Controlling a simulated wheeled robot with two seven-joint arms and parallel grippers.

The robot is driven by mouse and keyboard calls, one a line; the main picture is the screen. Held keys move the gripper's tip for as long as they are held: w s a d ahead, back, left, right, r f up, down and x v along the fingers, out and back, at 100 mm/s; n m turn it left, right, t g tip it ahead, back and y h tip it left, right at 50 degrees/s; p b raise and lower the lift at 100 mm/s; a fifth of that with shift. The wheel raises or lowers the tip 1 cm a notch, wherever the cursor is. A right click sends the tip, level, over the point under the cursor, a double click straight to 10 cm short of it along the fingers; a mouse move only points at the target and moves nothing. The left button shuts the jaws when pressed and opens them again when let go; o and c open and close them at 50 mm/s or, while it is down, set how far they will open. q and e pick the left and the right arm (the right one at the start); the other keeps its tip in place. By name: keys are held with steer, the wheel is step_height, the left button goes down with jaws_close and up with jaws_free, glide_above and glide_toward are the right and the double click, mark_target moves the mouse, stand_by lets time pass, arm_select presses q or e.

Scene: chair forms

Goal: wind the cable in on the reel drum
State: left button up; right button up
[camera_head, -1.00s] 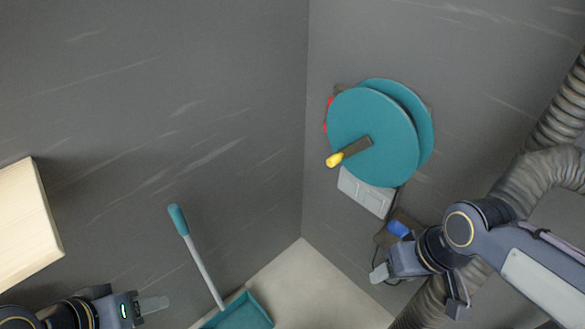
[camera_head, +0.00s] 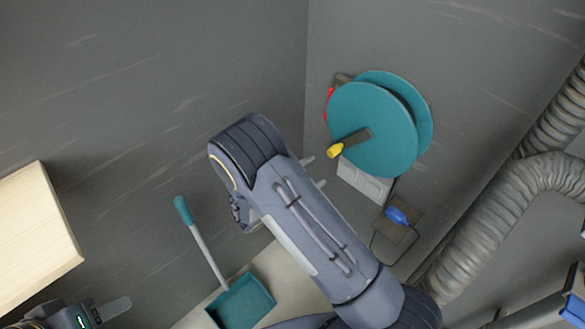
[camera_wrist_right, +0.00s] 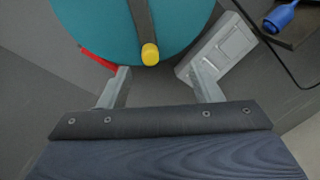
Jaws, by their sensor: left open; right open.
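The teal reel drum (camera_head: 372,128) is mounted on the right-hand wall, with a dark crank arm (camera_head: 358,140) ending in a yellow knob (camera_head: 335,150). A thin black cable (camera_head: 374,240) runs below it by a blue plug (camera_head: 396,215). My right gripper (camera_head: 315,171) is open and empty just below and left of the knob in the head view. In the right wrist view, the yellow knob (camera_wrist_right: 150,54) shows beyond and between the two fingers (camera_wrist_right: 160,82), apart from them. My left gripper (camera_head: 112,312) is at the bottom left, away from the reel.
A grey wall box (camera_head: 362,182) sits under the drum. A ribbed duct (camera_head: 500,210) runs along the right. A teal dustpan (camera_head: 240,302) with a long handle (camera_head: 205,250) stands below. A pale wooden board (camera_head: 38,240) is at the left.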

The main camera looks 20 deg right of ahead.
mark_target(330, 155)
steer(key=shift+n+t, duration=0.5)
steer(key=shift+t, duration=0.2)
steer(key=x, duration=0.2)
steer(key=w+p+x, duration=0.1)
steer(key=x, duration=0.3)
steer(key=shift+w+a+p, duration=0.1)
steer(key=shift+w+p, duration=0.15)
steer(key=shift+p, duration=0.1)
steer(key=b+x, duration=0.1)
steer(key=x, duration=0.2)
steer(key=shift+w+d+f+b, duration=0.15)
steer(key=shift+d+f+b, duration=0.05)
steer(key=shift+d+b, duration=0.1)
steer(key=shift+w+d+r, duration=0.1)
steer(key=shift+w+d, duration=0.2)
steer(key=shift+d, duration=0.25)
steer(key=shift+c, duration=0.5)
steer(key=c, duration=0.9)
steer(key=o, duration=0.4)
